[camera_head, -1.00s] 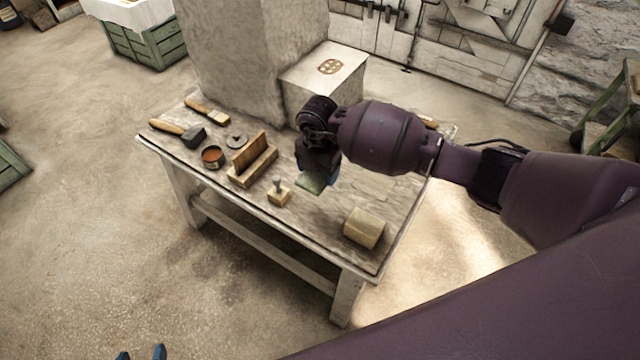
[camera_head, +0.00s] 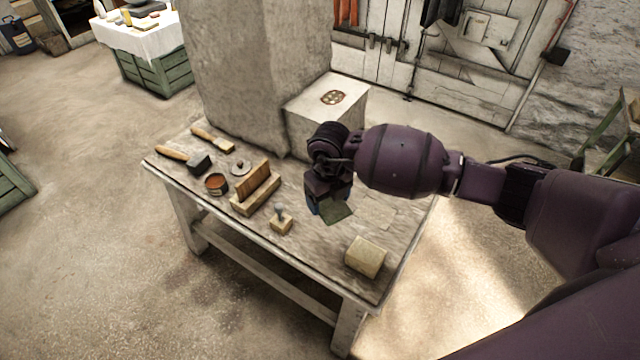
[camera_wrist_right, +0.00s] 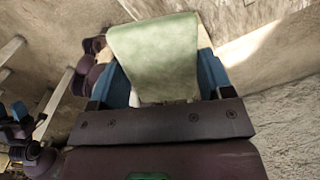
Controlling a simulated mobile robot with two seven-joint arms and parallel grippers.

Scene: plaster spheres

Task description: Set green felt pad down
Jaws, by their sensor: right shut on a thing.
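The green felt pad (camera_head: 338,212) is a thin flat piece, held over the table (camera_head: 305,250) between its middle and right part. My right gripper (camera_head: 327,205) is shut on the pad and points down at the tabletop. In the right wrist view the pad (camera_wrist_right: 155,55) sticks out from between the blue fingers (camera_wrist_right: 160,85) and covers much of what lies beyond. I cannot tell how far the pad is above the wood. At the lower left of the right wrist view other purple and blue parts show. My left gripper does not show in the head view.
A wooden block (camera_head: 365,257) lies near the front right corner. A small knobbed block (camera_head: 281,222), a slotted wooden stand (camera_head: 255,192), a tin (camera_head: 216,184), a mallet (camera_head: 198,163) and a brush (camera_head: 213,139) occupy the left half. A pale box (camera_head: 325,105) stands behind.

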